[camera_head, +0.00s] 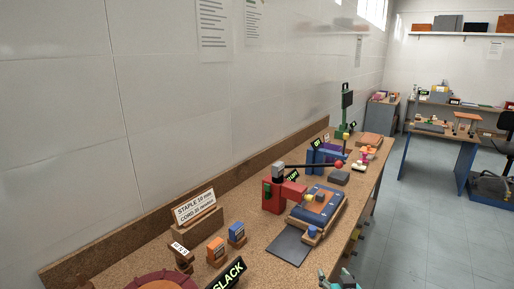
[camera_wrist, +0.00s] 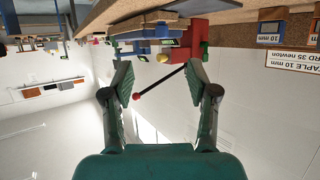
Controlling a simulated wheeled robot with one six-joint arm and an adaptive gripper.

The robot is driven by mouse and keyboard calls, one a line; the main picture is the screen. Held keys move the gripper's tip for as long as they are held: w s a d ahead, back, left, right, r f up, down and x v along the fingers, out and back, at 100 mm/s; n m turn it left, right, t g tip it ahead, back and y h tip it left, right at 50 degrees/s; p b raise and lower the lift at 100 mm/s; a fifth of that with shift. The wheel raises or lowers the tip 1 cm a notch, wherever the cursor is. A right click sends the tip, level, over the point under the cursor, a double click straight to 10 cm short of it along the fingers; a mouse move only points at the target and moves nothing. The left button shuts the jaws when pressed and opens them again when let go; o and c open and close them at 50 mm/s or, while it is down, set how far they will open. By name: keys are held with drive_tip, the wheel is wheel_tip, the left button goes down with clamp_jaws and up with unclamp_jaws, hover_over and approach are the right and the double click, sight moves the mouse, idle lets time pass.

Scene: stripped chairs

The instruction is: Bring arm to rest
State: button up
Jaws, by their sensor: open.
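My gripper (camera_wrist: 159,88) shows in the wrist view with its two dark fingers spread apart and nothing between them. Its green body fills the bottom of that view. The wrist view is upside down, with the workbench along its top. A small teal and dark part of my arm or gripper (camera_head: 342,281) shows at the bottom edge of the head view, in front of the bench edge; most of it is cut off. It appears apart from the things on the bench.
The cork-topped bench (camera_head: 140,255) runs along the left wall. On it stand a red press (camera_head: 272,194) with a black lever, a blue pad (camera_head: 318,206), a staple sign (camera_head: 195,206) and small boxes (camera_head: 237,233). Open floor (camera_head: 415,220) lies right of the bench.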

drive_tip(key=s+a+f, duration=0.1)
drive_tip(key=s+f, duration=0.5)
drive_tip(key=s, duration=0.6)
drive_tip(key=s+a+f, duration=0.1)
drive_tip(key=s+f, duration=0.6)
drive_tip(key=s, duration=0.6)
drive_tip(key=s+r, duration=0.4)
drive_tip(key=s, duration=0.9)
drive_tip(key=s+r+t, duration=0.1)
drive_tip(key=s+r, duration=0.3)
drive_tip(key=s, duration=0.9)
drive_tip(key=shift+a+r, duration=0.2)
drive_tip(key=shift+a, duration=0.25)
